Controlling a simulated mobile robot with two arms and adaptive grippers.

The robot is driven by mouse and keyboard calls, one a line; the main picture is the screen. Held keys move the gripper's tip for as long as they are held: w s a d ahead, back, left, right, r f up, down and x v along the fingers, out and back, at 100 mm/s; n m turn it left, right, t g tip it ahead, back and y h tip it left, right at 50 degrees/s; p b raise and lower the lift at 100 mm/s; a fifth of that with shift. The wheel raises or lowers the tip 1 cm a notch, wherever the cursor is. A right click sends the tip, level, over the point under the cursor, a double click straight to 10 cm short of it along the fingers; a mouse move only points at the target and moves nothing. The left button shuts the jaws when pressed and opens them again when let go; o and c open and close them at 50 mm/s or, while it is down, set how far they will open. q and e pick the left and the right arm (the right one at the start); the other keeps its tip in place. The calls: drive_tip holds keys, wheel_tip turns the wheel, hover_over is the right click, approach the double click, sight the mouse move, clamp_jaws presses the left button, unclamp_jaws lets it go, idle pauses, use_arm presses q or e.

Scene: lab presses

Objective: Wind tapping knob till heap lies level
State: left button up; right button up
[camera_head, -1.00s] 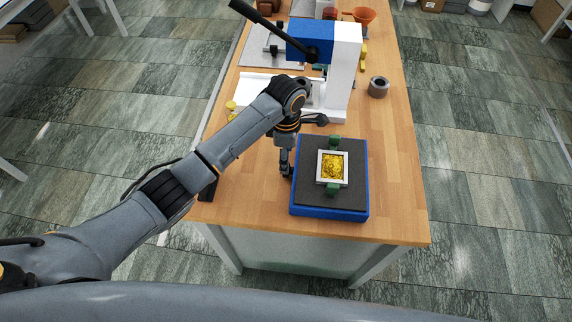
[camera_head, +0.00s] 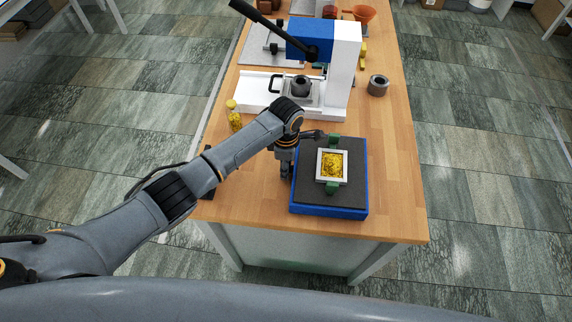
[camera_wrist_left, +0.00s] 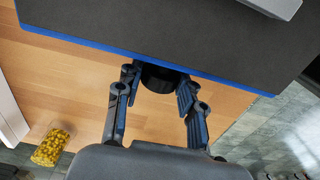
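The tapping box (camera_head: 355,178) has a blue body and a dark grey top, and stands at the table's near end. On it a white square frame (camera_head: 319,166) sits between two green clamps (camera_head: 333,189). Yellow granules (camera_head: 332,164) fill the frame and look fairly flat. The black tapping knob (camera_wrist_left: 160,78) sticks out of the box's side in the left wrist view. My left gripper (camera_head: 287,172) is low beside the box. My right gripper is not in view.
A white and blue lever press (camera_head: 343,75) stands behind the box. A jar of yellow granules (camera_head: 235,120) is left of my arm. A grey ring (camera_head: 378,86) lies at the right. The wooden table (camera_head: 396,170) is bare right of the box.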

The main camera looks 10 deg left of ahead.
use_arm(q)
drive_tip(key=shift+s+d+r+t+p, duration=0.25)
drive_tip(key=shift+t+p, duration=0.45)
drive_tip(key=shift+p, duration=1.95)
drive_tip(key=shift+a+f, duration=0.1)
drive_tip(key=shift+f, duration=0.15)
drive_tip(key=shift+f+t, duration=0.1)
drive_tip(key=shift+t, duration=0.4)
drive_tip(key=shift+w+a, duration=0.1)
drive_tip(key=o, duration=1.1)
drive_tip(key=shift+o, duration=0.2)
